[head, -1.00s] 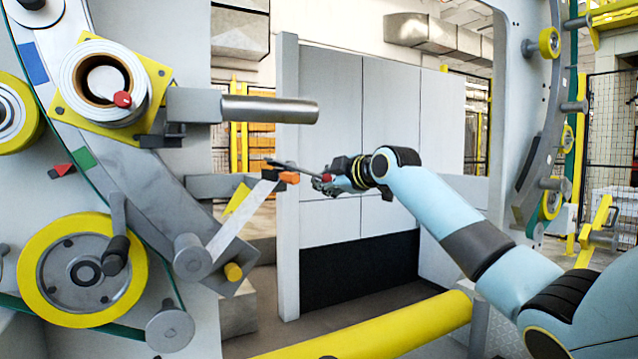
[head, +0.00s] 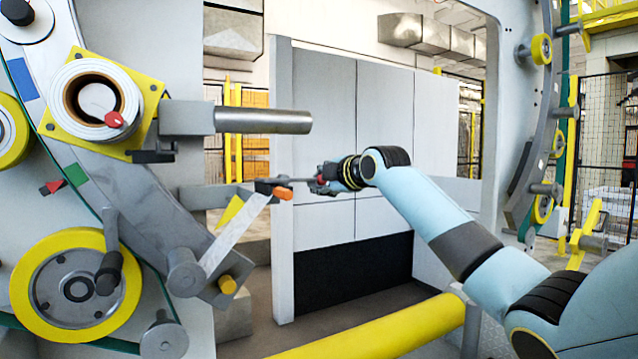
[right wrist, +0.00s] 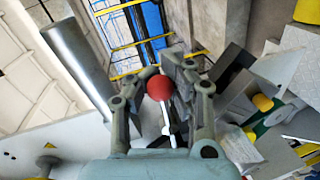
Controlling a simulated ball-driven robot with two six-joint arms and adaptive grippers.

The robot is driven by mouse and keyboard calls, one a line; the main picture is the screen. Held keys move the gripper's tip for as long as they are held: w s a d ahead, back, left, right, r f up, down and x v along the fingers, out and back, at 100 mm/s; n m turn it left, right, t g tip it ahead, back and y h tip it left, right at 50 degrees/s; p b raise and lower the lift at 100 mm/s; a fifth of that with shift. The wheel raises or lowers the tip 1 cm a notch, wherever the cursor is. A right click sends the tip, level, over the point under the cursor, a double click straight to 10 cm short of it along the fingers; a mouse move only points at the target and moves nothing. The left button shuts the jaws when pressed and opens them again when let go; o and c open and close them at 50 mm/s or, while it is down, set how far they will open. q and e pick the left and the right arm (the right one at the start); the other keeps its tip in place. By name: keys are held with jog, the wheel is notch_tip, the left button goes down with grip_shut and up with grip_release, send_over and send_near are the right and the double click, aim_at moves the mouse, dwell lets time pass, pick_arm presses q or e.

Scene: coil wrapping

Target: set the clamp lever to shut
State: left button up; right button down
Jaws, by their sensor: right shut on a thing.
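The clamp lever (head: 297,180) is a thin grey bar, now about level, running from the dark clamp (head: 266,186) to a red knob (head: 321,180) at its right end. My right gripper (head: 324,179) comes from the right and is shut on that knob. In the right wrist view the red knob (right wrist: 159,88) sits between the two fingers of my gripper (right wrist: 160,82), with a pale rod below it. An orange piece (head: 284,193) is just under the lever. A white strip (head: 236,233) slants down from the clamp. My left gripper is out of view.
A thick grey metal bar (head: 264,121) sticks out above the clamp. The big wheel frame (head: 110,165) with its rolls stands at the left. A yellow tube (head: 385,333) crosses below. A grey panel wall (head: 385,150) stands behind my right arm.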

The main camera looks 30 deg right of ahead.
jog(key=shift+f, duration=0.1)
jog(key=c, duration=1.7)
grip_release()
jog(key=shift+s, duration=0.15)
jog(key=o, duration=0.4)
jog(key=shift+s+r, duration=0.35)
jog(key=shift+s, duration=0.1)
jog(key=shift+o, duration=1)
jog(key=shift+w, duration=0.1)
jog(key=shift+w+f, duration=0.1)
jog(key=shift+w, duration=0.1)
jog(key=s+r, duration=0.2)
jog(key=s, duration=0.9)
jog(key=shift+s+a+r, duration=0.15)
jog(key=shift+s+a, duration=0.15)
jog(key=shift+s, duration=0.05)
